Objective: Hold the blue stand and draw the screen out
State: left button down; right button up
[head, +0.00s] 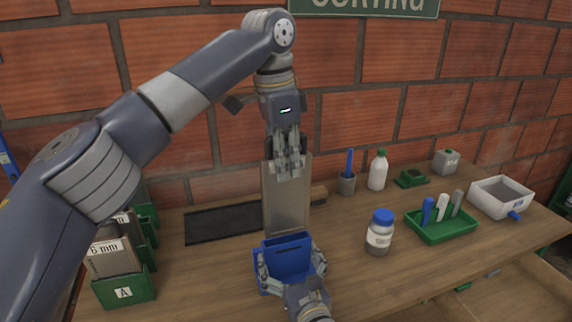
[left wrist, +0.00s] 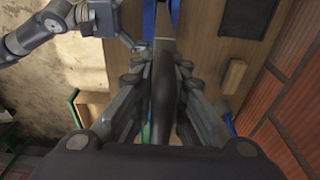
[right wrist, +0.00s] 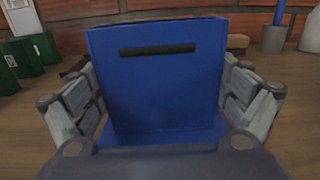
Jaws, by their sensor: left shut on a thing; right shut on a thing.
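The screen (head: 286,205) is a flat grey-brown panel standing upright above the blue stand (head: 288,262). My left gripper (head: 289,165) is shut on the screen's top end; a dark grip part (left wrist: 163,85) shows between its fingers in the left wrist view. The screen's lower end meets the stand's top edge in the head view; I cannot tell whether it is still inside. My right gripper (head: 291,272) is shut on the stand, one finger on each side. In the right wrist view the stand (right wrist: 155,95) fills the middle, with a black strip near its top.
A dark mat (head: 222,224) lies behind and left. Green-based holders (head: 124,288) stand at the left. To the right are a blue-lidded jar (head: 379,232), a green tray (head: 442,224), a white bottle (head: 377,172) and a white box (head: 500,198). The brick wall is behind.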

aim_at(286, 137)
jog(key=o, duration=0.9)
jog(key=shift+c, duration=0.2)
jog(key=v, duration=1.2)
pick_arm(q)
notch_tip(286, 137, up, 5)
jog(key=p, duration=0.6)
jog(key=shift+r+p, duration=0.1)
jog(key=shift+p, duration=0.3)
pick_arm(e)
notch_tip(286, 137, up, 7)
pick_arm(q)
jog(key=shift+s+f+b, duration=0.25)
jog(key=shift+b, duration=0.2)
pick_arm(e)
notch_tip(286, 137, down, 5)
jog(key=b, duration=0.4)
jog(key=shift+f, duration=0.15)
pick_arm(q)
jog(key=s+p, duration=0.1)
jog(key=s, duration=2.6)
jog(key=shift+s+r, duration=0.2)
jog(key=shift+s, duration=0.05)
pick_arm(e)
jog(key=shift+r, duration=0.75)
